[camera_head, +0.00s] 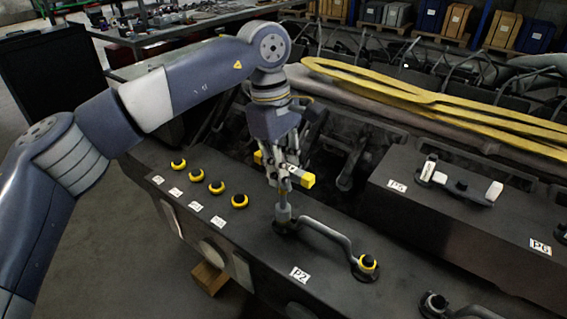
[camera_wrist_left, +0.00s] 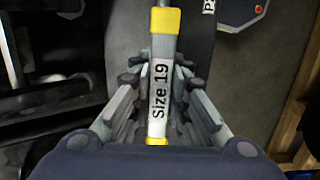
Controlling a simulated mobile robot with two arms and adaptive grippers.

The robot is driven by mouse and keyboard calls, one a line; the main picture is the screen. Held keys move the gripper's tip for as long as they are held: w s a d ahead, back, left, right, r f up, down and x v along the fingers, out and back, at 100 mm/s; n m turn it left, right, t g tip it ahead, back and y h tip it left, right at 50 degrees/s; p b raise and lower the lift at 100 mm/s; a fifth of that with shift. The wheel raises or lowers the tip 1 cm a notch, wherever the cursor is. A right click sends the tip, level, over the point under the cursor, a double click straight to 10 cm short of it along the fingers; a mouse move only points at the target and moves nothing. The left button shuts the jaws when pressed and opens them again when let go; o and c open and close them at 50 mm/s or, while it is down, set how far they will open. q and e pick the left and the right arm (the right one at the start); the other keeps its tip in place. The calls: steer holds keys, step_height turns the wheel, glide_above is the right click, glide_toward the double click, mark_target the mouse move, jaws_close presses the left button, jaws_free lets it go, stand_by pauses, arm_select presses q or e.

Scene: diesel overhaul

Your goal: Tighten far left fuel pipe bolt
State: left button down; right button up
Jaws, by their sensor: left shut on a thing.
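My left gripper (camera_head: 284,172) is shut on a tool (camera_head: 307,180) with yellow ends. In the left wrist view, the tool (camera_wrist_left: 165,20) carries a white label reading "Size 19" and lies between the fingers (camera_wrist_left: 158,90). In the head view, a grey shaft (camera_head: 283,206) reaches down below the gripper to the left end of a bent grey fuel pipe (camera_head: 327,232) near the P2 label (camera_head: 300,274). The shaft hides the bolt there, so I cannot tell how it is seated. My right gripper is out of view.
Several yellow-ringed black knobs (camera_head: 217,187) stand left of the gripper on the dark engine block (camera_head: 250,240). A raised block with a P5 label (camera_head: 396,186) lies to the right. Yellow straps (camera_head: 430,100) cross behind.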

arm_select(q)
steer(key=m+p, duration=0.1)
steer(key=m, duration=0.3)
steer(key=shift+r+y, duration=0.1)
steer(key=shift+y, duration=0.2)
steer(key=m+p, duration=0.1)
steer(key=m, duration=0.2)
steer(key=shift+m+g, duration=0.3)
steer(key=m+y, duration=0.1)
steer(key=m, duration=0.3)
steer(key=shift+p, duration=0.4)
steer(key=m, duration=0.3)
steer(key=shift+y, duration=0.3)
